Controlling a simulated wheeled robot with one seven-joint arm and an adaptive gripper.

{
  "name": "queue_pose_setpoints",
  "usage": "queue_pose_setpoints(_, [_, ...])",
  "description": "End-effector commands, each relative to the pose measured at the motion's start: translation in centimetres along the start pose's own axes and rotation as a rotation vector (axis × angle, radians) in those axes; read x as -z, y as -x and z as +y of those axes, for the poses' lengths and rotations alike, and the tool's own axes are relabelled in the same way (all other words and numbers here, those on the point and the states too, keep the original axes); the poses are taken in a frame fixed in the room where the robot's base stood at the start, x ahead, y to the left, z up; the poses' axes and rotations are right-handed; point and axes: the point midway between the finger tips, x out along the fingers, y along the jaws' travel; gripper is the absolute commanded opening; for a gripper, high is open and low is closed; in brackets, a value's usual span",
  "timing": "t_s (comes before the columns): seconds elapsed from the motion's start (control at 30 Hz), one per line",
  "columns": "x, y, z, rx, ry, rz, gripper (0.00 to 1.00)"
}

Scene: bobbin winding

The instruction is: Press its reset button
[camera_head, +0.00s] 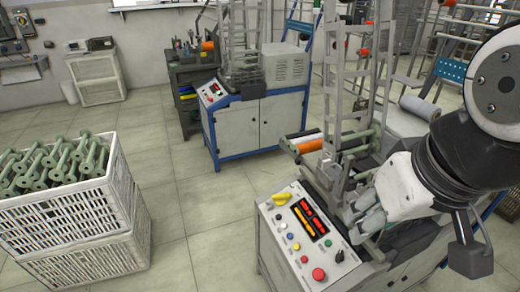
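The near winding machine (262,240) has a sloped white control panel (272,212) with two lit red displays (308,218) on black. No label is legible, so I cannot tell which is reset. My gripper (362,210) hangs just right of the panel, apart from the buttons. Its finger opening is unclear.
Yellow parts (281,198) lie at the panel's back left. The machine's upright frame (334,110) rises behind the panel, close to my arm. A second machine (250,125) stands farther back. White crates (60,221) of green bobbins stand left. The floor between is clear.

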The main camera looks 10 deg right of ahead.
Motion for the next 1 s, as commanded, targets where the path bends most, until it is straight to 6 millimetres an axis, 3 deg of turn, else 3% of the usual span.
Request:
queue_pose_setpoints(0.03, [0.0, 0.01, 0.0, 0.0, 0.0, 0.0, 0.28])
queue_pose_setpoints(0.17, [0.0, 0.02, 0.0, 0.0, 0.0, 0.0, 0.0])
queue_pose_setpoints(1.0, [0.0, 0.03, 0.0, 0.0, 0.0, 0.001, 0.0])
